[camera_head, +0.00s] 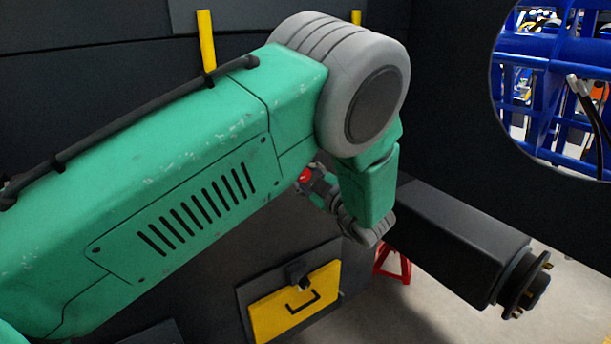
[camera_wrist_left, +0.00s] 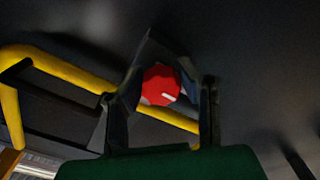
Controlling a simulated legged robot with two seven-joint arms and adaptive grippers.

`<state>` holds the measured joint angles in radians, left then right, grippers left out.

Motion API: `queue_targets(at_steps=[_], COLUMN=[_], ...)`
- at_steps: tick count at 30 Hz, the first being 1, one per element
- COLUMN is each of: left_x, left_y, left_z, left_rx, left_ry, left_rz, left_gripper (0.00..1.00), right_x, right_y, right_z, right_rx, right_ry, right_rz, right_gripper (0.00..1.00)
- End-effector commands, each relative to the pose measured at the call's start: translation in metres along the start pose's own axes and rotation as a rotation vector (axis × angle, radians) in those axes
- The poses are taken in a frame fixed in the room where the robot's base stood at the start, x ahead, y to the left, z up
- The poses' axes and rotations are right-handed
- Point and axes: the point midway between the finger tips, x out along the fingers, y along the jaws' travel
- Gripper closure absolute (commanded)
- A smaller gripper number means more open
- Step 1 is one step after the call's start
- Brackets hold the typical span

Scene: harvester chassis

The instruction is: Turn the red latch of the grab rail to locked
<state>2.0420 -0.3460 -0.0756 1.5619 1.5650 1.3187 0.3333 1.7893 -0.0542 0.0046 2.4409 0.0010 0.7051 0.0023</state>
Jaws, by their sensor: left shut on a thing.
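The red latch (camera_wrist_left: 160,84) is a rounded red knob with a short white mark, seen between the fingers in the left wrist view. A small part of the red latch (camera_head: 305,174) also shows in the head view, beside my left wrist. My left gripper (camera_wrist_left: 163,90) is shut on the red latch, with one finger on each side. In the head view the arm hides most of the gripper. The yellow grab rail (camera_wrist_left: 75,75) runs behind and to the left of the latch. My right gripper is not in view.
A dark panel wall fills the back. A yellow hatch with a black handle (camera_head: 290,308) is low in the middle. A black axle beam (camera_head: 455,235) juts out at the right, with a red stand (camera_head: 392,264) behind it. Open floor shows at lower right.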

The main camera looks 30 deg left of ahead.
Motion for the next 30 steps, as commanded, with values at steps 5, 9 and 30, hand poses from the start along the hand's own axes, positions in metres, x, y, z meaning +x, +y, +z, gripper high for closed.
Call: queue_targets(at_steps=[5, 9, 30], left_x=[0.003, 0.003, 0.004], left_y=[0.001, 0.001, 0.002], left_z=[-0.001, -0.002, -0.004], left_rx=[0.041, 0.116, 0.753], left_ry=[0.004, 0.004, 0.007], left_rz=[0.0, 0.0, 0.001], left_gripper=[1.0, 1.0, 1.0], right_x=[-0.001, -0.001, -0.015], right_y=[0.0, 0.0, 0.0], right_z=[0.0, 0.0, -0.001], right_rx=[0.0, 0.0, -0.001], right_ry=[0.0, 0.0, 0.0], right_rz=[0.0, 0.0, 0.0], right_gripper=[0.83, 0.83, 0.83])
